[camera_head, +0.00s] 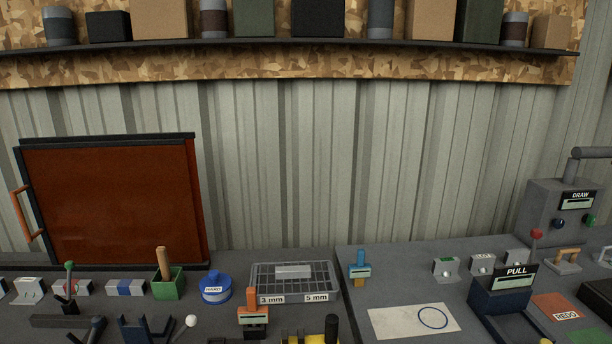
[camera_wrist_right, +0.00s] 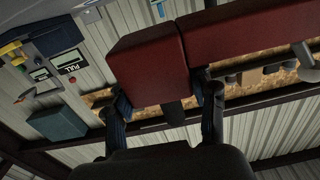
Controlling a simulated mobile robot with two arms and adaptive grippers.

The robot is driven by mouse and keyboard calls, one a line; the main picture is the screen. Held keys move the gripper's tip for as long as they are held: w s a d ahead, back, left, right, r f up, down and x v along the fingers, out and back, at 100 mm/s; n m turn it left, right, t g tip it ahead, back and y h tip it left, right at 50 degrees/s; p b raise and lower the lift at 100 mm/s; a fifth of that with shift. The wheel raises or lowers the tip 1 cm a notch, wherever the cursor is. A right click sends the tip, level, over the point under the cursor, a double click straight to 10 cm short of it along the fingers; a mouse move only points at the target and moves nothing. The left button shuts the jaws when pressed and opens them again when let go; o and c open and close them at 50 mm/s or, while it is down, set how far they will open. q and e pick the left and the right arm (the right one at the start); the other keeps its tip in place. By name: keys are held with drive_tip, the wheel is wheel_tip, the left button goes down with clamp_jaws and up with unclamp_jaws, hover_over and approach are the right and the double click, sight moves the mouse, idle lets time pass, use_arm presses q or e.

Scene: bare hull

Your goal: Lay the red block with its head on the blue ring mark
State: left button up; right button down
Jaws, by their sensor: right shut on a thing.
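The blue ring mark (camera_head: 419,317) is drawn on a pale sheet (camera_head: 390,322) on the right-hand bench in the head view. My right gripper (camera_wrist_right: 163,98) shows in the right wrist view, its two dark fingers shut on the red block (camera_wrist_right: 147,58). The block has a thick part between and beyond the fingers and a long bar running off the upper right edge of the picture. The ends of the block are partly out of view. Neither the block nor the right gripper shows in the head view. My left gripper is not in view.
A navy PULL box (camera_head: 502,295) stands right of the sheet, with a red REDO card (camera_head: 561,307) beyond it. A blue-handled tool (camera_head: 360,268) stands behind the sheet. A wire tray (camera_head: 293,281) and an orange-handled tool (camera_head: 252,312) stand to the left.

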drive_tip(key=shift+m+h, duration=0.5)
drive_tip(key=shift+h, duration=0.1)
drive_tip(key=a+r, duration=0.2)
drive_tip(key=s+a+r, duration=0.1)
drive_tip(key=r, duration=0.1)
drive_tip(key=shift+a, duration=0.35)
drive_tip(key=shift+s+a+r, duration=0.1)
drive_tip(key=shift+a+r, duration=0.05)
drive_tip(key=shift+r, duration=0.2)
drive_tip(key=shift+f, duration=0.3)
drive_tip(key=shift+n+y, duration=0.5)
drive_tip(key=shift+y, duration=0.2)
drive_tip(key=d+f, duration=0.2)
drive_tip(key=w+d+f, duration=0.1)
drive_tip(key=f, duration=0.1)
drive_tip(key=shift+w+d, duration=0.1)
drive_tip(key=shift+d, duration=0.3)
drive_tip(key=w+d+r, duration=0.2)
drive_tip(key=w+d, duration=0.3)
drive_tip(key=d, duration=0.6)
drive_tip(key=w+d+r, duration=0.3)
drive_tip(key=w+d, duration=0.2)
drive_tip(key=d, duration=0.7)
drive_tip(key=shift+r+h, duration=0.25)
drive_tip(key=shift+h, duration=0.05)
